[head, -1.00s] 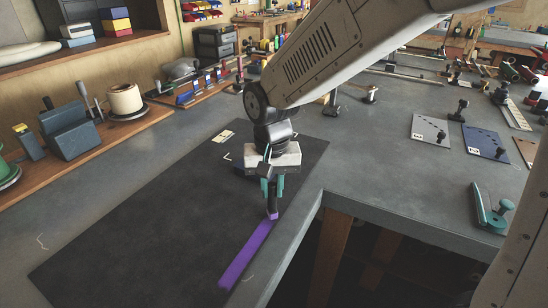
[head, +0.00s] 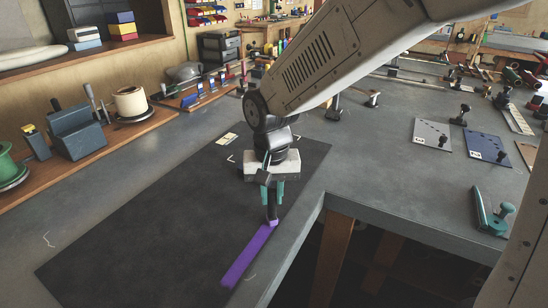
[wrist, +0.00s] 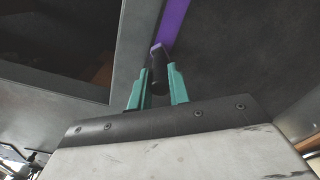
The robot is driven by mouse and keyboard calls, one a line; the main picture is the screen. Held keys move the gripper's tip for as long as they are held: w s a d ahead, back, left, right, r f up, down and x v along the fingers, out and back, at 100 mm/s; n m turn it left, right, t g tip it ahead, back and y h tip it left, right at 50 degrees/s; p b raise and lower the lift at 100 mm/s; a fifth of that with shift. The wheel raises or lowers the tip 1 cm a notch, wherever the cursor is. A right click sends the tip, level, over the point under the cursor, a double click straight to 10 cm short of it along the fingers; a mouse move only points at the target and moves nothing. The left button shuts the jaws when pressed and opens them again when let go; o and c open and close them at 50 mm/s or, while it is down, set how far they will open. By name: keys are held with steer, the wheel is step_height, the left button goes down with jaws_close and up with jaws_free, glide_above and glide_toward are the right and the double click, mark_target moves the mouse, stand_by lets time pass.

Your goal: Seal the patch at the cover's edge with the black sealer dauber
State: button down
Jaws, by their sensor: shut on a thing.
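My gripper (head: 271,196) has teal fingers shut on a black dauber (head: 271,208), held upright with its purple tip down. In the wrist view the dauber (wrist: 158,72) sits between the teal fingers (wrist: 159,88). The tip is at the far end of a purple strip (head: 250,256), which also shows in the wrist view (wrist: 175,22). The strip lies along the right edge of a dark cover (head: 150,230) on the grey bench. I cannot tell a patch apart from the strip and cover.
The bench edge (head: 420,238) and an open gap lie right of the strip. A teal-handled tool (head: 492,212) and several plates (head: 432,135) lie on the right bench. A spool (head: 131,103) and a grey block (head: 75,132) stand on the left ledge.

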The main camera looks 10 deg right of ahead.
steer(key=shift+w+d, duration=0.45)
steer(key=shift+w, duration=0.2)
step_height(320, 180, up, 8)
stand_by(1.0)
